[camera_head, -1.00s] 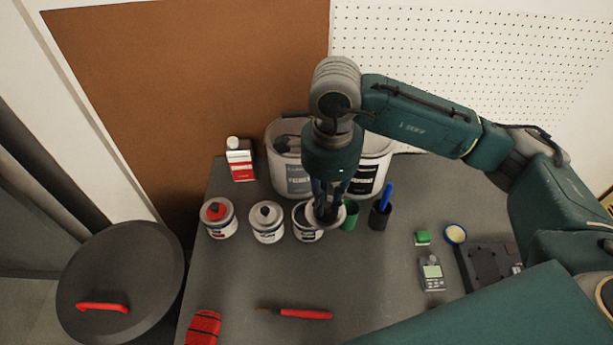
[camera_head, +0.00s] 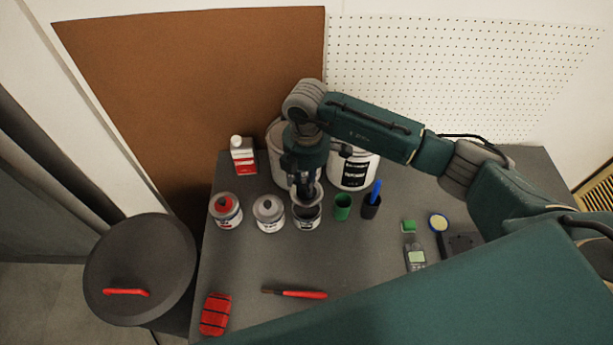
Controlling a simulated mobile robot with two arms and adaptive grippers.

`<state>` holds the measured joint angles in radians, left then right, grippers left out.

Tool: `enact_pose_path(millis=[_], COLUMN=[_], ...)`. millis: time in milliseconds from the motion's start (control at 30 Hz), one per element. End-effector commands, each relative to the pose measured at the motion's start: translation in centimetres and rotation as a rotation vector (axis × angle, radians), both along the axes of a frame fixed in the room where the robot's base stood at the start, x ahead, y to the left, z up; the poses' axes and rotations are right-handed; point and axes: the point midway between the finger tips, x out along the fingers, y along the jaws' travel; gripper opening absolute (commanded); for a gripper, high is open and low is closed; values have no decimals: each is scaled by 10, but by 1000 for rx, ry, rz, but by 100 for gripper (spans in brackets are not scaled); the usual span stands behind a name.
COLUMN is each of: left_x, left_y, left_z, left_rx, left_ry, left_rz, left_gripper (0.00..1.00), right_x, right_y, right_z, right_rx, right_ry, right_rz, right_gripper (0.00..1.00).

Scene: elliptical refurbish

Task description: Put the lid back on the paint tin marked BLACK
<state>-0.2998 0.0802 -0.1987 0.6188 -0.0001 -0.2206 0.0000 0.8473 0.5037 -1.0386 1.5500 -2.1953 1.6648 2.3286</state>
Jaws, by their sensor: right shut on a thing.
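Three small paint tins stand in a row on the grey table (camera_head: 240,285): one with a red top (camera_head: 226,210), one with a grey top (camera_head: 269,212), and the rightmost one with dark paint at its mouth (camera_head: 307,217). The label on the rightmost tin is too small to read. My right gripper (camera_head: 305,190) points down over this tin and is shut on a round grey lid (camera_head: 316,196). The lid is at the tin's mouth, over its back part; I cannot tell if it touches the rim. My left gripper is not in view.
Two large buckets (camera_head: 352,172) stand behind the tins, and a red-and-white bottle (camera_head: 243,157) at back left. Right of the tins are a green cup (camera_head: 342,207) and a dark cup (camera_head: 370,206) with a blue item. A red-handled brush (camera_head: 298,294) lies in front.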

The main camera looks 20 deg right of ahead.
Motion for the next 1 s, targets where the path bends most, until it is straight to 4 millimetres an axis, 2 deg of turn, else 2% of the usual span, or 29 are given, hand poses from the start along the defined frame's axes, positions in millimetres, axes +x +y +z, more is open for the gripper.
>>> enact_pose_path(millis=[100, 233, 467, 1000], left_x=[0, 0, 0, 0], left_y=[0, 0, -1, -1], left_z=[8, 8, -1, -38], left_rx=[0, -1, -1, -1], left_ry=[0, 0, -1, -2], left_rz=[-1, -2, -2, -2], left_gripper=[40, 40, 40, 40], right_x=[1, 2, 2, 1], right_y=[0, 0, 0, 0], right_z=[-2, -5, -16, -64], right_rx=[1, 0, 0, 0], right_ry=[2, 1, 0, 1], right_rz=[-162, -243, -255, -252], right_gripper=[0, 0, 0, 0])
